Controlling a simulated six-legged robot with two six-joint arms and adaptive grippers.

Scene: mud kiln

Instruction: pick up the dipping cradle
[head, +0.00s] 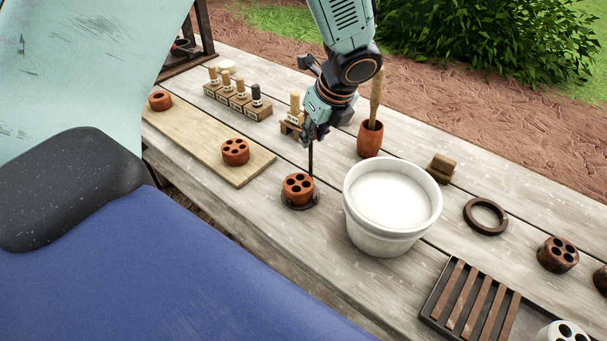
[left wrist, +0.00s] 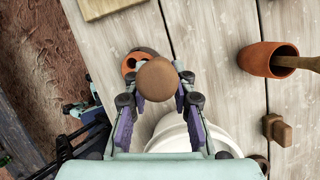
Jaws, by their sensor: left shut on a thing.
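The dipping cradle (head: 311,160) shows in the head view as a thin dark upright rod with a dark base around a reddish clay piece with several holes (head: 298,186). My left gripper (head: 312,132) is over the top of the rod, pointing down, and is shut on the cradle's handle. In the left wrist view the cradle's round brown knob (left wrist: 157,80) sits between the fingertips of my left gripper (left wrist: 160,100). The knob partly hides the clay piece (left wrist: 132,62) below. I cannot tell whether the cradle's base touches the table. My right gripper is not in view.
A white bucket of pale liquid (head: 385,242) stands close right of the cradle. A clay cup with a wooden handle (head: 369,141) is behind it. A board (head: 205,150) with clay pieces lies left. A slatted rack (head: 436,305) and a dark ring (head: 486,232) lie right.

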